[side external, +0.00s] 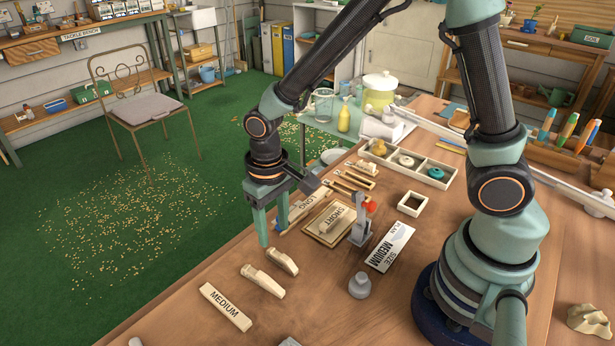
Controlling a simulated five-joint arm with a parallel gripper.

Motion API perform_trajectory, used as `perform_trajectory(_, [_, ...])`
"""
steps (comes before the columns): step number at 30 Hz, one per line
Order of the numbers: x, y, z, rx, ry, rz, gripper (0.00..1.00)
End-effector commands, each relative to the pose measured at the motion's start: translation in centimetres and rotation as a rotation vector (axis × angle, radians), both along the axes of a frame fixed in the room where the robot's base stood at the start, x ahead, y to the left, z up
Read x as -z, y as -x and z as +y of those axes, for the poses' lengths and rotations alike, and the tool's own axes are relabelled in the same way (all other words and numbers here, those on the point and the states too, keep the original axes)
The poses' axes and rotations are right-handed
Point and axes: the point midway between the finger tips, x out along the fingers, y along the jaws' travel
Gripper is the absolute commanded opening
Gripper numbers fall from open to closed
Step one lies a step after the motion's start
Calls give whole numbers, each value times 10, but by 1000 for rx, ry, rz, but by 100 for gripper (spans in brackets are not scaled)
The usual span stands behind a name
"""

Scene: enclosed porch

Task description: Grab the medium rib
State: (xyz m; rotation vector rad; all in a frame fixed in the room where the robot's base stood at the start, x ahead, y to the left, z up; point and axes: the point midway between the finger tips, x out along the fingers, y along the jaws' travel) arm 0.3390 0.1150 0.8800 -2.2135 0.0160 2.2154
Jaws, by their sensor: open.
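My gripper (273,233) points down over the table with its two green fingers apart, empty. Two pale wooden rib-like pieces lie in front of it: one (283,262) just below the fingers, the other (263,281) farther left and nearer. A flat wooden strip lettered MEDIUM (226,307) lies beside them, nearest the front edge. A board lettered SHORT (332,223) carries a small pale piece, and a strip lettered LONG (301,207) lies behind the fingers, partly hidden. A white card (391,248) reads PLAN, SIZE MEDIUM. I cannot tell which piece is the medium rib.
A grey clamp with a red tip (361,226) stands right of the SHORT board. A grey weight (360,285), a square frame (411,203) and a compartment tray (436,172) are farther right. The wooden table (300,320) is mostly bare at the front.

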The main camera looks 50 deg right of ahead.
Motion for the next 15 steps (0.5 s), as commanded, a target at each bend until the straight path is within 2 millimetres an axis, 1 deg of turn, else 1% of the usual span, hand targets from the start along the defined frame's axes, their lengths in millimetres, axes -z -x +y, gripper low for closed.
perform_trajectory(1, [6,1,0,0,1,2,52])
perform_trajectory(8, [20,1,0,0,1,3,52])
perform_trajectory(15, [52,2,2,0,1,3,52])
